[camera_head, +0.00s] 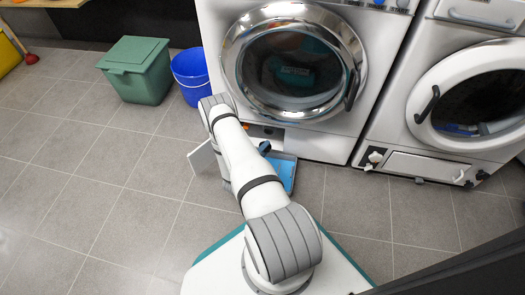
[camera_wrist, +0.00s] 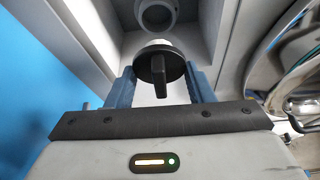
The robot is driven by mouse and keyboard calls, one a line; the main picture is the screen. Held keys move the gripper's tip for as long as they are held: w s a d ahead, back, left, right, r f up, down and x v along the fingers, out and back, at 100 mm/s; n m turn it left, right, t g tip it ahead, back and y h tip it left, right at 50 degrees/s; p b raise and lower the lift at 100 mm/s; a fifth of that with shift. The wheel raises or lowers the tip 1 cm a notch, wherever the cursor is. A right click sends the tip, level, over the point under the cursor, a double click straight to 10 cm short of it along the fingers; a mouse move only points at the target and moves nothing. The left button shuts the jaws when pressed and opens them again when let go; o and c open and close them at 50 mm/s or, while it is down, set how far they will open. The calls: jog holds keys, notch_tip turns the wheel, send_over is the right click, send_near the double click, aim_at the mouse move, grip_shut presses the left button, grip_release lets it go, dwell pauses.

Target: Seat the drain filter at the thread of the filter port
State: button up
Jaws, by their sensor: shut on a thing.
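In the wrist view my gripper (camera_wrist: 160,82) has its two blue fingers on either side of the drain filter (camera_wrist: 160,65) and is shut on it. The filter has a black round cap with a grip bar, and a little of its white body shows beyond the cap. The filter port (camera_wrist: 155,14) is a round grey opening at the top of the view, inside a recess. The filter is in front of the port; its far end and the thread are hidden. In the head view my arm hides most of the gripper, low at the front of the left washing machine (camera_head: 230,60).
A blue tray (camera_head: 287,172) lies on the floor below the machine's front; its blue surface also fills the left of the wrist view (camera_wrist: 40,70). A blue bucket (camera_head: 190,75) and a green bin (camera_head: 140,70) stand left. A second machine (camera_head: 400,125) stands right.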

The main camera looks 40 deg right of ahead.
jog(key=shift+a, duration=0.1)
jog(key=shift+w+d+f+b, duration=0.1)
jog(key=shift+w+d+b, duration=0.55)
jog(key=shift+w+d, duration=0.95)
jog(key=shift+d, duration=0.3)
jog(key=shift+w+d, duration=0.85)
jog(key=shift+d, duration=0.1)
dwell(0.5)
jog(key=o, duration=1.2)
jog(key=shift+c, duration=0.2)
jog(key=p+v, duration=0.3)
jog(key=v, duration=0.5)
